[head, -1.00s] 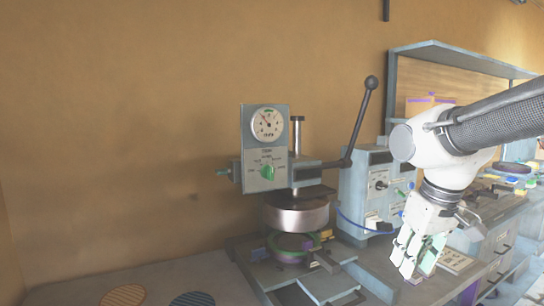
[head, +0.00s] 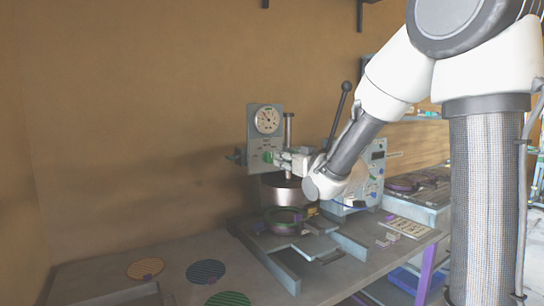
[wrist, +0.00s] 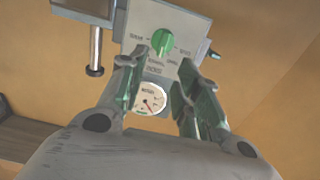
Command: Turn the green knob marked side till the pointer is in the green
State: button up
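The green knob (head: 268,157) is on the grey front panel (head: 252,143) of the press, below a round white gauge (head: 267,120). In the wrist view the knob (wrist: 163,42) appears beyond my fingertips, with printed labels around it. The gauge (wrist: 150,98) shows between my fingers there, its pointer toward the lower right in that turned view. In the head view its pointer leans up and left; its green part is too small to judge against the pointer. My gripper (head: 281,158) is open and empty, facing the panel close to the knob; I see no contact (wrist: 167,70).
The press's long lever (head: 339,115) with a black ball rises right of my gripper. The press pot (head: 281,190) is below it. A grey control box (head: 377,165) stands to the right. Striped round plates (head: 206,271) lie on the bench at front left.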

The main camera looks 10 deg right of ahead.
aim_at(272, 153)
jog(key=x, duration=0.7)
jog(key=shift+w, duration=0.25)
grip_shut()
